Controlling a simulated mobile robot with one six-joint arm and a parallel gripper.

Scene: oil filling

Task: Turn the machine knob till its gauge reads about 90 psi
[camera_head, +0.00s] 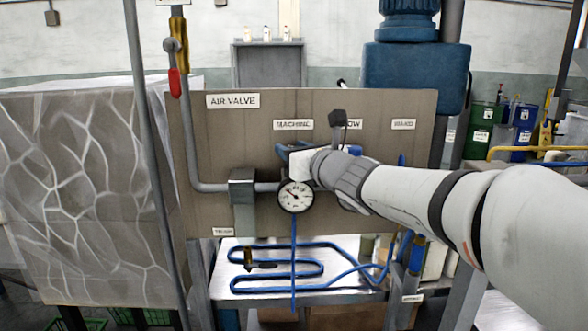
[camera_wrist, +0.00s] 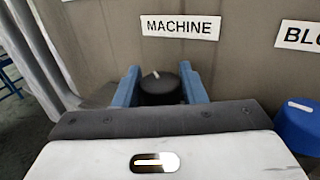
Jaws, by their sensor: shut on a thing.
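The machine knob (camera_wrist: 160,88) is a black round knob with a light mark on top, below the MACHINE label (camera_wrist: 181,26) in the wrist view. My gripper (camera_wrist: 160,86) has its two blue fingers on either side of the knob and is shut on it. In the head view my gripper (camera_head: 286,153) is at the panel under the MACHINE label (camera_head: 294,125), and the knob is hidden behind it. The round white gauge (camera_head: 296,196) hangs just below my gripper. Its dark needle shows, but the numbers are too small to read.
A blue knob (camera_wrist: 300,124) stands to the right in the wrist view, under a partly cut-off label. The brown panel (camera_head: 230,140) carries an AIR VALVE label and a grey pipe (camera_head: 191,130) with a red handle (camera_head: 174,83). Blue hoses (camera_head: 270,290) run over the bench below.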

